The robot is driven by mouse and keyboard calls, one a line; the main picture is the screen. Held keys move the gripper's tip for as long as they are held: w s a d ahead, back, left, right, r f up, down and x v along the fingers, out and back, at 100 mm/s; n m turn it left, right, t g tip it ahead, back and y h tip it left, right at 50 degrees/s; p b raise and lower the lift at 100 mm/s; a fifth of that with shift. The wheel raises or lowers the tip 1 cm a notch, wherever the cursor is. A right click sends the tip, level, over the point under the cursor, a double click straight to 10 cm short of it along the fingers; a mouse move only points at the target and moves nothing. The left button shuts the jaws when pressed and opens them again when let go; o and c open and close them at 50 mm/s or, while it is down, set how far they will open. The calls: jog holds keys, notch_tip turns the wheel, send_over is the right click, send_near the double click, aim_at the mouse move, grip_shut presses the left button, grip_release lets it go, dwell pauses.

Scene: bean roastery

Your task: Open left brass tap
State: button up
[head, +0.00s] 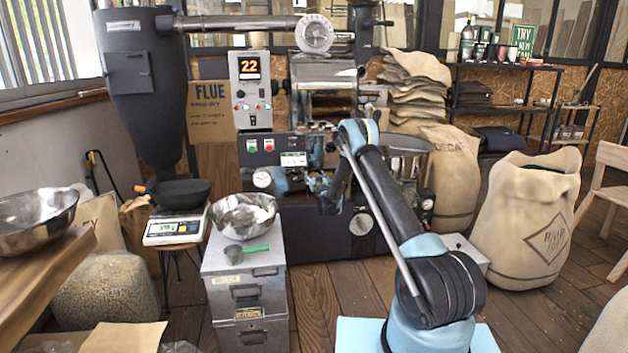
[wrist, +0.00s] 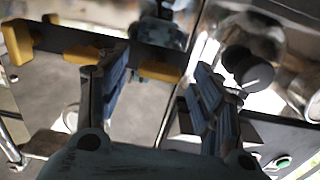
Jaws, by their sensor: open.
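In the head view my gripper (head: 328,188) is at the front of the dark roasting machine (head: 318,222), and my arm hides part of that front. In the wrist view the two fingers of my gripper (wrist: 160,64) stand apart with nothing held between them. A dark bar (wrist: 115,57) with several yellow blocks (wrist: 77,52) crosses behind the left finger; one block shows between the fingers. I cannot make out a brass tap for certain in either view. Whether a finger touches the bar is unclear.
A dark round knob (wrist: 248,68) sits on shiny metal right of the fingers. A steel bowl (head: 244,214) and a green-handled scoop (head: 236,252) are on the metal cabinet (head: 243,283), left of my arm. A burlap sack (head: 522,222) stands at right. Wooden floor (head: 535,310) lies clear before it.

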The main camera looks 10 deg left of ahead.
jog(key=shift+w+a, duration=0.15)
jog(key=shift+w, duration=0.4)
